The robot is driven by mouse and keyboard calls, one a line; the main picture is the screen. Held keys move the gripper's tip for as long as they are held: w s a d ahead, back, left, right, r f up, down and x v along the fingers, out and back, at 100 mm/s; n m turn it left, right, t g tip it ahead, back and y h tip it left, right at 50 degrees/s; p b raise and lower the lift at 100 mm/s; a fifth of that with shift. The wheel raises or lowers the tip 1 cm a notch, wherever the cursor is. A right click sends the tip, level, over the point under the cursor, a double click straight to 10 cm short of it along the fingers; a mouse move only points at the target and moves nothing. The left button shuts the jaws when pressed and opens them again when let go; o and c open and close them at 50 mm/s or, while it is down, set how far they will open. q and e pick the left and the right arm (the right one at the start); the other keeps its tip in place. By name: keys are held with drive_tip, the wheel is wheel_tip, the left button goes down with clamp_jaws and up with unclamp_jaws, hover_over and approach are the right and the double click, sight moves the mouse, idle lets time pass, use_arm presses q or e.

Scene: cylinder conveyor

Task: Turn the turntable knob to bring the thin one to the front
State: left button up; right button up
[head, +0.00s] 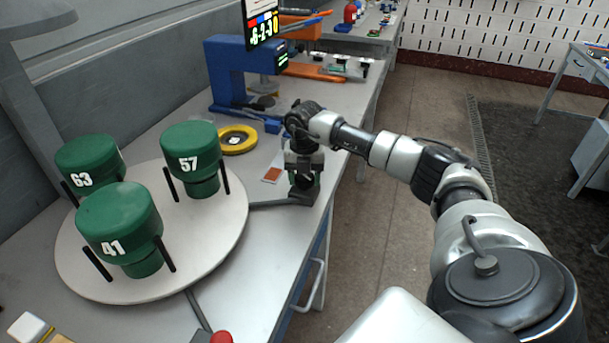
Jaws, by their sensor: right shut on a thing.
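The round white turntable (215,240) stands on the table at the left. It carries three green cylinders with wide tops and narrower lower parts: number 63 (90,160) at the back left, number 57 (190,148) at the back right, number 41 (118,220) at the front. I cannot tell surely which is the thin one. Dark bars stick out from the turntable. One ends in a red knob (221,338) at the bottom edge. My right gripper (303,190) points down at the right-hand bar's end, shut on the knob there, which is mostly hidden. My left gripper is out of view.
Black upright pegs stand beside the cylinders. A yellow tape roll (237,139) and a blue machine (232,75) stand behind the turntable. A white and yellow block (30,328) lies at the front left. The table's right edge runs just past my right gripper.

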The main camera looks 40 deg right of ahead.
drive_tip(key=shift+n, duration=2.7)
drive_tip(key=o, duration=0.9)
drive_tip(key=shift+r, duration=0.1)
wheel_tip(320, 180, up, 11)
drive_tip(key=shift+f+b, duration=0.2)
drive_tip(key=shift+b, duration=0.45)
